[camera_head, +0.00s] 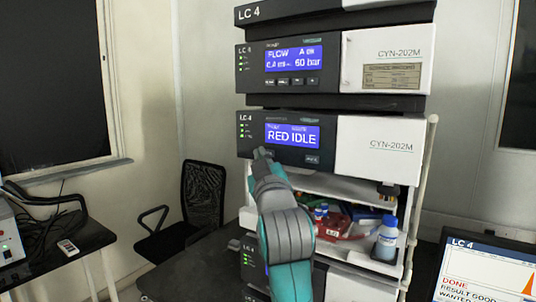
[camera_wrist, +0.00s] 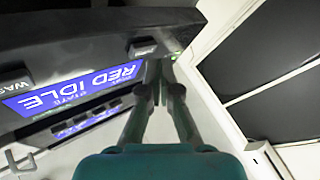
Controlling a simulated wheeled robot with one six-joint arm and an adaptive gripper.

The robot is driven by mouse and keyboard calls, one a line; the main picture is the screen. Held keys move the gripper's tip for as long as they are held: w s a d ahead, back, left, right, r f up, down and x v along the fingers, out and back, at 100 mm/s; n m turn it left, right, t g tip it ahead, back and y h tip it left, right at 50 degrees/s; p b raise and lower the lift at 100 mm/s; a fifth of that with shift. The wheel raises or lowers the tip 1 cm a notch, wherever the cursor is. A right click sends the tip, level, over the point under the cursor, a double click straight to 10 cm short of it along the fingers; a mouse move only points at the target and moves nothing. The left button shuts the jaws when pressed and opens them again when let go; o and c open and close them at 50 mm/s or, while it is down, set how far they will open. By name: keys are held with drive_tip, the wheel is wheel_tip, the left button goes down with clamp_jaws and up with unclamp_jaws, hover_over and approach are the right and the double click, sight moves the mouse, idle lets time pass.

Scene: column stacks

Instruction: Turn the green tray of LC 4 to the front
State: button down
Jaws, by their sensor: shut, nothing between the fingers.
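The LC 4 stack stands in the middle of the head view. Its lower display (camera_head: 292,135) reads "RED IDLE" and also shows, tilted, in the wrist view (camera_wrist: 75,88). One button (camera_head: 313,159) sits under its right side. Another button (camera_wrist: 143,47) shows in the wrist view close to my fingertips. My gripper (camera_head: 262,154) is shut and empty in front of the panel's lower left, also seen in the wrist view (camera_wrist: 160,72). I cannot tell whether it touches the button. No green tray can be made out; a red tray (camera_head: 335,226) shows in the open compartment below.
A monitor (camera_head: 488,270) at lower right reads "LC 4", "DONE" and "RESULT GOOD". A black chair (camera_head: 200,195) and a side table (camera_head: 75,240) stand to the left.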

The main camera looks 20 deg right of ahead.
drive_tip(key=shift+w+d, duration=0.15)
drive_tip(key=shift+d, duration=0.05)
drive_tip(key=shift+w+d, duration=0.25)
drive_tip(key=shift+d, duration=0.1)
idle(0.9)
drive_tip(key=shift+a, duration=0.1)
drive_tip(key=shift+s+a, duration=0.5)
drive_tip(key=shift+a, duration=0.05)
idle(0.3)
drive_tip(key=shift+s+a, duration=0.75)
drive_tip(key=shift+a, duration=0.3)
drive_tip(key=shift+s+a, duration=0.7)
drive_tip(key=shift+a, duration=0.3)
idle(3.6)
